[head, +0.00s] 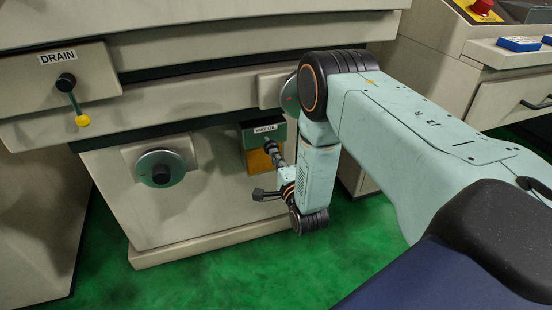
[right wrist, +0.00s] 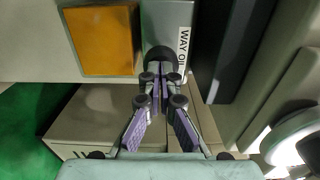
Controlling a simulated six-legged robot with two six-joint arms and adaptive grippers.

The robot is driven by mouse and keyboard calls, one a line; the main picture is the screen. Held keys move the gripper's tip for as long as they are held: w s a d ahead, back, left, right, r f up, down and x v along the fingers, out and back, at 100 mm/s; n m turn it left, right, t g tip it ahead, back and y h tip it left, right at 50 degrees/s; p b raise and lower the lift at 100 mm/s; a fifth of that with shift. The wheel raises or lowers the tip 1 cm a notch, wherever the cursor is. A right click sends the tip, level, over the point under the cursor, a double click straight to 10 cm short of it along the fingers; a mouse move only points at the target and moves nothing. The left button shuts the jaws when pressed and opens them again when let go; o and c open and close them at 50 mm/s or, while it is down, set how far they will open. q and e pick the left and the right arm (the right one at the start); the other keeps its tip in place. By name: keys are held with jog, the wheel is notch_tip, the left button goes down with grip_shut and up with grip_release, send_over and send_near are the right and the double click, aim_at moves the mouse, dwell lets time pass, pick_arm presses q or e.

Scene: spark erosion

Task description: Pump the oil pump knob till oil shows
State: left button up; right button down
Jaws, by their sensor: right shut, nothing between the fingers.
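The oil pump, labelled WAY OIL, is a grey-green box (head: 262,133) on the machine's front with an amber oil window (head: 258,162) below. In the right wrist view the amber window (right wrist: 102,40) is plain orange, and I cannot make out an oil level. The dark round pump knob (right wrist: 160,60) stands out from the grey box. My right gripper (head: 272,150) is at the knob in the head view. In the right wrist view its fingers (right wrist: 160,92) are shut, their tips right at the knob; I cannot tell whether they touch it. My left gripper is out of view.
A DRAIN lever with a yellow tip (head: 82,120) and a round handwheel (head: 160,168) are left of the pump. A machine ledge overhangs above. A cabinet with blue items (head: 518,44) stands at the right. The green floor (head: 220,270) in front is clear.

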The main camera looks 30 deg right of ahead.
aim_at(269, 144)
pick_arm(q)
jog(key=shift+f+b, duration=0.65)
jog(key=shift+b, duration=0.05)
pick_arm(e)
jog(key=x, duration=0.3)
jog(key=shift+r, duration=0.1)
jog(key=shift+w, duration=0.1)
